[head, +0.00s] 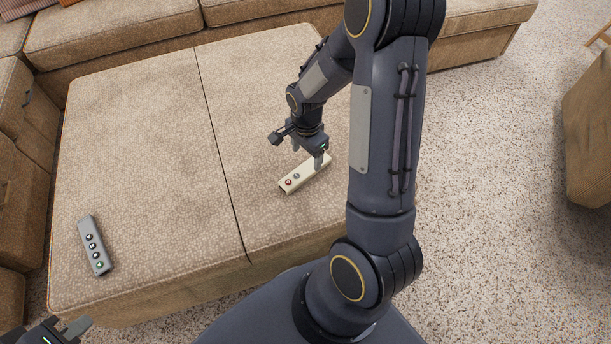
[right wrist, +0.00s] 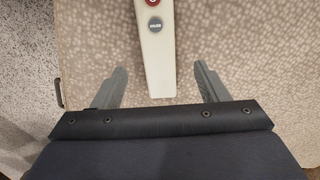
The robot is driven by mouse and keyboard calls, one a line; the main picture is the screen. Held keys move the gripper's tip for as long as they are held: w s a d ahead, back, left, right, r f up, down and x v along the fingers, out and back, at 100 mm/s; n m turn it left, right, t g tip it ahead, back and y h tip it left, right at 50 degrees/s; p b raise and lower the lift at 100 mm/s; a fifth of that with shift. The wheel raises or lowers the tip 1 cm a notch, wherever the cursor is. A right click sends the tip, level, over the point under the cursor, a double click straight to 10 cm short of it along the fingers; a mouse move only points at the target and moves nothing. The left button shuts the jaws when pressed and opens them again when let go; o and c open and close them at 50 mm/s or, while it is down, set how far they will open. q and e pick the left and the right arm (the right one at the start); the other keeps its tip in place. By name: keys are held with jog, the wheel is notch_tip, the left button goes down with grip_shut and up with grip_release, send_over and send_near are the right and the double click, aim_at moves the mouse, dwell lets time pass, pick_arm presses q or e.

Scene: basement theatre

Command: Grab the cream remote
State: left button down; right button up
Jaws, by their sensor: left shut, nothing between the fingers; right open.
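The cream remote (head: 303,175) lies on the right half of the tan ottoman, with a red button and a grey button showing. In the right wrist view the remote (right wrist: 157,60) reaches in from the top, and its near end lies between the two fingers. My right gripper (head: 308,155) is open above the remote's far end; in the right wrist view the gripper (right wrist: 160,85) has a gap on both sides of it. I cannot tell how high the fingers are above the cushion. My left gripper (head: 76,328) is shut and empty at the bottom left corner, partly cut off.
A grey remote (head: 95,246) with several buttons lies on the left of the ottoman (head: 130,130). A tan sofa (head: 130,30) runs along the back and left. A brown piece of furniture (head: 588,130) stands at the right edge. Speckled carpet (head: 500,200) is clear on the right.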

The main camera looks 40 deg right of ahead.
aim_at(305, 169)
jog(key=f+b, duration=0.1)
jog(key=f, duration=0.1)
jog(key=f+b, duration=0.1)
jog(key=f, duration=0.3)
jog(key=shift+s+a+b, duration=0.1)
jog(key=shift+a+b, duration=0.15)
jog(key=shift+b, duration=0.15)
jog(key=shift+r, duration=0.1)
jog(key=c, duration=1.1)
